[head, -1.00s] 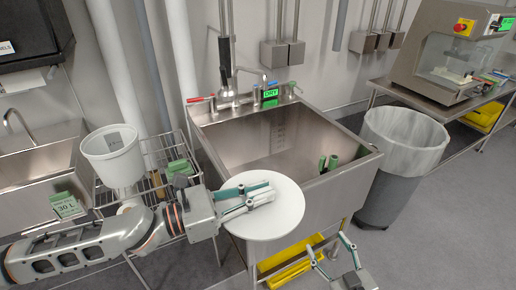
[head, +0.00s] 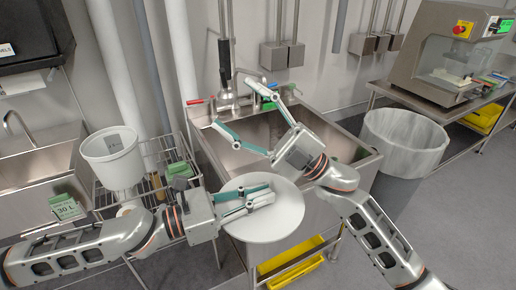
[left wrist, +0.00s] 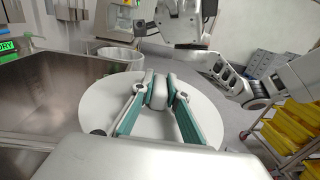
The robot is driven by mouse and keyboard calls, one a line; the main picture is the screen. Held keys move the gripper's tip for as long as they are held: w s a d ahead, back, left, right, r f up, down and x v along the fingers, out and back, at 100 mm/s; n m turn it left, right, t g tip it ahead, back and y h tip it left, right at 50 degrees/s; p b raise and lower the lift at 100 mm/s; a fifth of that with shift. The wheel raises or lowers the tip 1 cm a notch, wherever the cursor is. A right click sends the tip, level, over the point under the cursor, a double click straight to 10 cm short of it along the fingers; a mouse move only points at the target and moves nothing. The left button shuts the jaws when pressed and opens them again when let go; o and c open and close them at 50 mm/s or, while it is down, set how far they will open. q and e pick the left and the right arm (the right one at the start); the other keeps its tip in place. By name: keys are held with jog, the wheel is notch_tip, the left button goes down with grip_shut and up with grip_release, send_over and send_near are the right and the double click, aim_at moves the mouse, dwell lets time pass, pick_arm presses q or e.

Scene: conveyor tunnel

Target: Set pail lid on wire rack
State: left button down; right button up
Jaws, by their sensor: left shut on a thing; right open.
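The pail lid (head: 262,226) is a round white disc, held in front of the large steel sink. My left gripper (head: 272,195) is shut on its grip. In the left wrist view the fingers (left wrist: 158,95) close on a grey raised grip on the lid (left wrist: 205,105). The wire rack (head: 156,142) stands left of the sink, partly hidden by my left arm, with a white pail (head: 112,158) and a green block (head: 179,171) at it. My right gripper (head: 232,102) is open and empty above the sink, beyond the lid.
The steel sink (head: 345,150) has a tap and hose (head: 226,75) at its back. A grey bin (head: 400,150) stands to its right. A green "30 L" sign (head: 66,206) is left of the rack. Yellow trays (head: 290,265) lie under the sink.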

jog(key=s+a+r+n+g+h, duration=0.1)
jog(key=s+a+n+g+h, duration=0.5)
jog(key=s+a+n+g, duration=0.45)
jog(key=n+t+h, duration=0.1)
jog(key=t+h, duration=0.6)
jog(key=h, duration=1.2)
send_over(259, 193)
notch_tip(259, 193, down, 8)
notch_tip(259, 193, down, 11)
jog(key=shift+f, duration=0.15)
